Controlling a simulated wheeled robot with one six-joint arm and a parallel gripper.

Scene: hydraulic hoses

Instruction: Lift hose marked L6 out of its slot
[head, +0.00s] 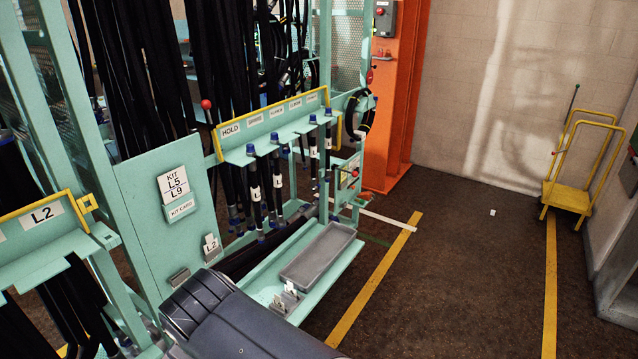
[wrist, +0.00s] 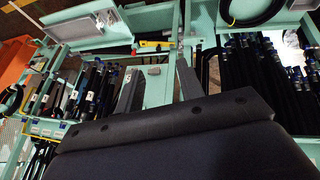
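Several black hoses with blue end fittings and white bands hang in the slotted teal rack, such as this banded hose (head: 255,194) in the head view. The bands are too small to read in full, so I cannot tell which hose is L6. Banded hoses (wrist: 76,92) also show at the left of the wrist view. My gripper (wrist: 160,68) is open in the wrist view, its two grey fingers apart with nothing between them. It points toward the teal panel, apart from the hoses. In the head view my dark arm hides the gripper.
A yellow-edged label rail (head: 270,112) starting with "HOLD" runs above the slots. A kit sign (head: 173,185) reads L5 and L9. An L2 rail (head: 42,214) is at left. A grey tray (head: 321,254) lies on the low shelf.

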